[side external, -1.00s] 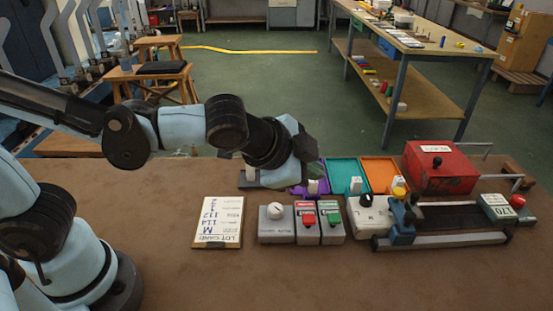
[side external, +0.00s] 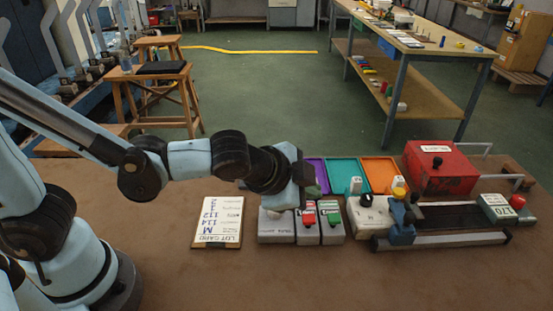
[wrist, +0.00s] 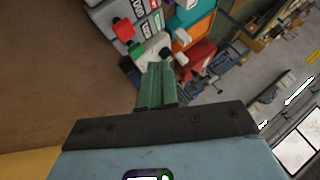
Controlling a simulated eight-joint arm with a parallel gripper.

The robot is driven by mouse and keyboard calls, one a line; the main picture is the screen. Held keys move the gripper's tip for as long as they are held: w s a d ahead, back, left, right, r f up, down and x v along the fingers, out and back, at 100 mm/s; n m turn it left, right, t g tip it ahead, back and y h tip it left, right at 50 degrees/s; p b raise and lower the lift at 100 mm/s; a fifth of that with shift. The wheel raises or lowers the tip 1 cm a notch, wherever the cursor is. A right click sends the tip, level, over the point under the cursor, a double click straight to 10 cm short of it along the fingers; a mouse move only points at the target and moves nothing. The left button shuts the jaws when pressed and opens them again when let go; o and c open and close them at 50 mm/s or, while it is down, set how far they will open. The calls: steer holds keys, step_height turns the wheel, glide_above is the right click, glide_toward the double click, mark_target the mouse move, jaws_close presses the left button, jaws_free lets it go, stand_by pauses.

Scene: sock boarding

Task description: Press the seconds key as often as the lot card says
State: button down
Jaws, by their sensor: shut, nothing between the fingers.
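The lot card (side external: 217,222) lies on the bench at left of the key boxes. Its text is upside down; "M", "114" and "112" show, but I cannot tell the press count. The box with the red key (side external: 308,219) and the box with the green key (side external: 332,217) stand side by side; their labels are too small to read surely, so I cannot tell which is the seconds key. My gripper (side external: 302,204) is shut and empty, above the back of the red-key box. Its green fingers (wrist: 155,85) show in the wrist view. Contact with a key is not visible.
A grey box (side external: 276,228) stands left of the keys, its top partly hidden by my gripper. A white box with a black knob (side external: 367,201) stands right. Purple, teal (side external: 345,173) and orange (side external: 379,172) trays and a red box (side external: 440,170) lie behind. The front bench is clear.

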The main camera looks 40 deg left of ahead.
mark_target(305, 220)
steer(key=shift+f, duration=1.85)
steer(key=shift+f, duration=0.2)
stand_by(0.6)
steer(key=shift+f, duration=0.25)
steer(key=shift+f, duration=0.6)
stand_by(0.8)
steer(key=shift+r, duration=1.05)
steer(key=shift+r, duration=2.5)
